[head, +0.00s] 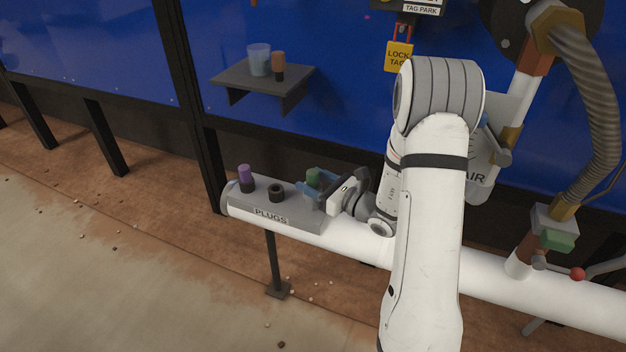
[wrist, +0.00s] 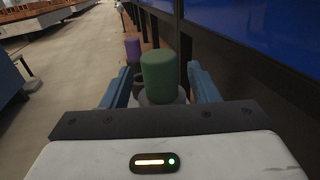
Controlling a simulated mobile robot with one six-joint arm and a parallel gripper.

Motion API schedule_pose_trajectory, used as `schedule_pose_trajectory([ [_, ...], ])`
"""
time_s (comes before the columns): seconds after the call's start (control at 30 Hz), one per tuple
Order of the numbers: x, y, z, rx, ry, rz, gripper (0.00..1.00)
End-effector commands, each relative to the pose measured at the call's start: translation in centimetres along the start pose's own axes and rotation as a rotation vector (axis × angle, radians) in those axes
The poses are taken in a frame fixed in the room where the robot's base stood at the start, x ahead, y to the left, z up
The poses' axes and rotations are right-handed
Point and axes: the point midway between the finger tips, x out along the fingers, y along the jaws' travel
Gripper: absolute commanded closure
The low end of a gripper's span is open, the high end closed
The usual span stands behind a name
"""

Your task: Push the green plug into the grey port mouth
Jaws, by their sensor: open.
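The green plug (wrist: 159,76) stands upright in the PLUGS rack (head: 285,213), at the rack's right end. It also shows in the head view (head: 312,178), partly hidden by my gripper. My gripper (head: 310,191) is open, with its blue fingers on either side of the green plug. In the wrist view, my gripper (wrist: 160,88) has a finger left and right of the plug, with a gap visible on each side. I cannot make out a grey port mouth for certain in either view.
A purple plug (head: 245,173) stands at the rack's left end, beside an empty dark holder (head: 276,192). The rack sits on a white pipe (head: 350,245). A shelf (head: 262,78) holds a cup (head: 259,59) and an orange-topped plug (head: 278,63). A ribbed hose (head: 590,90) hangs at right.

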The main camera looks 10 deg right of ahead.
Motion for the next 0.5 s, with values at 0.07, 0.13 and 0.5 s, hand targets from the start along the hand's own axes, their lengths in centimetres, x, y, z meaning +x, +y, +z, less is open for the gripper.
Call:
schedule_pose_trajectory([
  [0.07,-1.2,-0.1,0.1,0.002,0.001,-0.005,0.45],
  [0.13,-2.5,-0.1,0.2,0.002,0.001,-0.006,0.45],
  [0.5,-7.0,-0.1,0.1,0.001,0.0,-0.003,0.45],
])
